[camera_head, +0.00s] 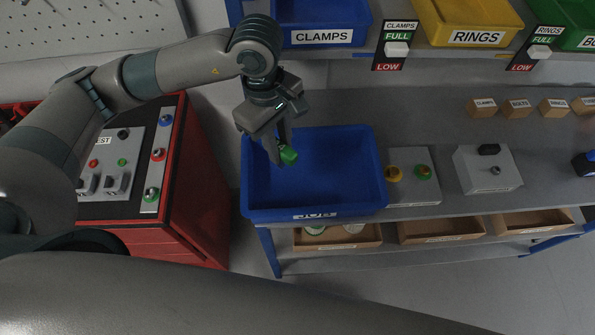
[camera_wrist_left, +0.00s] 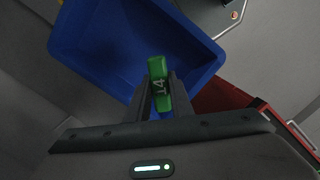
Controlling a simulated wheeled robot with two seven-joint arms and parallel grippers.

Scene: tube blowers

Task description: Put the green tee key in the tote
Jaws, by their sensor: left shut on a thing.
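The green tee key (camera_head: 288,155) is held between the fingers of my left gripper (camera_head: 279,150), over the left part of the blue tote (camera_head: 350,196). The tote is labelled "JOB" on its front and looks empty. In the left wrist view, the green key (camera_wrist_left: 158,72) sits between the fingertips, with white marks on its face, and the blue tote (camera_wrist_left: 205,50) lies beyond it. Most of the key's shaft is hidden. My right gripper is not in view.
The tote stands on a grey bench. Right of it are a panel with yellow and green buttons (camera_head: 409,174) and a grey box (camera_head: 487,168). A red cabinet (camera_head: 195,190) stands left. Blue CLAMPS (camera_head: 320,36) and yellow RINGS (camera_head: 470,37) bins sit on a shelf above.

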